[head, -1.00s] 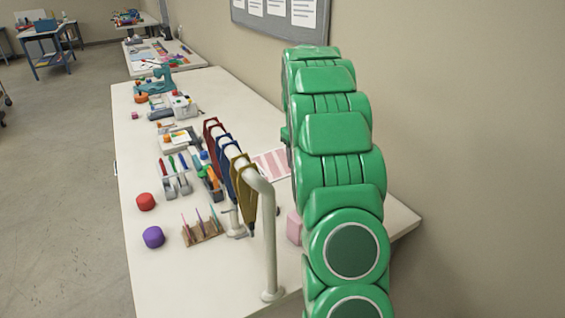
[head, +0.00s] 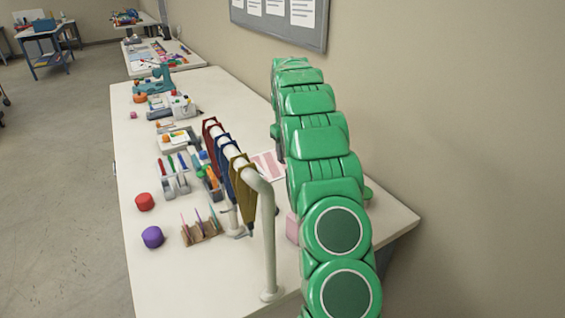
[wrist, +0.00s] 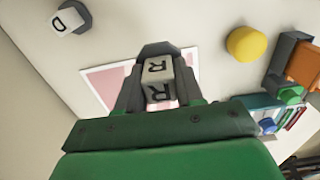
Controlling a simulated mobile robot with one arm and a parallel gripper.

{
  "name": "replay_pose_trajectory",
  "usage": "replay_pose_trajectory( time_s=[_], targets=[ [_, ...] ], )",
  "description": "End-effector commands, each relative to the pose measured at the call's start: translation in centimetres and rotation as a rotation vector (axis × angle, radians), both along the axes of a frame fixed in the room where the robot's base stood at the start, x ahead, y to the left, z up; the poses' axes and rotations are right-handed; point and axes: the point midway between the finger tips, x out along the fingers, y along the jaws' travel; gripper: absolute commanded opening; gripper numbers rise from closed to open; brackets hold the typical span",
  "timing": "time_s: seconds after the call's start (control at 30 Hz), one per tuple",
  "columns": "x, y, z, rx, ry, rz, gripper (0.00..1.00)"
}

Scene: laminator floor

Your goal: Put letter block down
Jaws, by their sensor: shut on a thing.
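A white letter block (wrist: 158,70) marked R is between the two fingers of my gripper (wrist: 157,75) in the wrist view. The gripper is shut on it. Behind the block lies a pink and white striped sheet (wrist: 108,85), which also shows on the table in the head view (head: 266,165). I cannot tell whether the block touches the sheet. Another letter block (wrist: 68,20), marked D, sits apart at the upper left of the wrist view. My green arm hides the gripper and the held block in the head view.
A yellow round object (wrist: 252,43) and an orange block in a grey holder (wrist: 304,65) lie to the right in the wrist view. In the head view, a white rail (head: 268,240) with hanging pieces stands left of my arm.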

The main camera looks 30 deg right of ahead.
Motion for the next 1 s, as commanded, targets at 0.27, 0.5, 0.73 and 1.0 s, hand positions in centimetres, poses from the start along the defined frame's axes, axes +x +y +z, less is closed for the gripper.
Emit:
replay_pose_trajectory(
  time_s=[0.27, 0.5, 0.73, 1.0],
  targets=[
    [2.0, -0.9, -0.9, 0.0, -0.001, 0.0, 0.0],
    [3.5, -1.6, -2.0, -0.001, -0.002, -0.001, 0.0],
    [4.8, -2.0, -3.7, 0.0, 0.0, 0.0, 0.0],
    [6.2, -2.6, -5.5, 0.0, -0.002, 0.001, 0.0]
  ],
)
